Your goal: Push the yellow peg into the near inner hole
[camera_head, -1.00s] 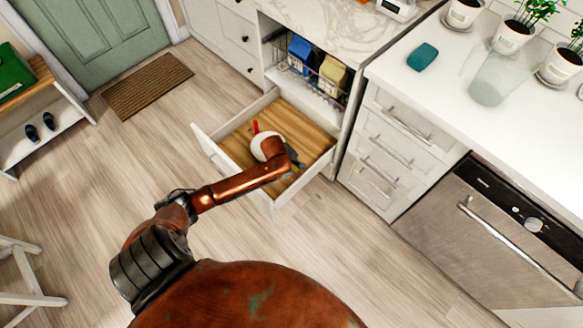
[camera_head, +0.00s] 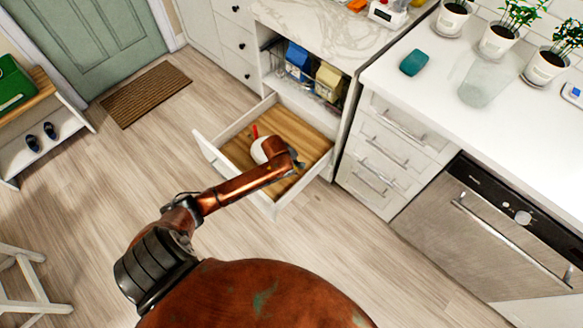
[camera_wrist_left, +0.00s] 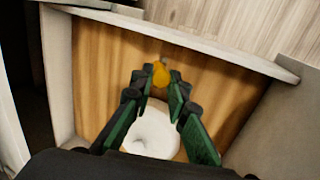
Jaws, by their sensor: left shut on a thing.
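My left gripper (camera_wrist_left: 158,84) is shut on the yellow peg (camera_wrist_left: 160,72), which shows between its fingertips in the left wrist view. In the head view the gripper (camera_head: 298,164) is low over the open wooden-floored drawer (camera_head: 234,150); the peg is hidden there. A white round thing (camera_wrist_left: 150,134) lies in the drawer, partly behind the fingers. It also shows in the head view (camera_head: 258,150), beside my arm, with a red piece (camera_head: 255,131) next to it. I cannot make out the near inner hole. My right gripper is not in view.
The drawer's pale walls (camera_head: 208,152) stand around the gripper. Above it is a wire basket (camera_head: 300,72) with blue and yellow boxes. A drawer unit (camera_head: 385,150) and a dishwasher (camera_head: 480,225) stand to the right. The floor in front is clear.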

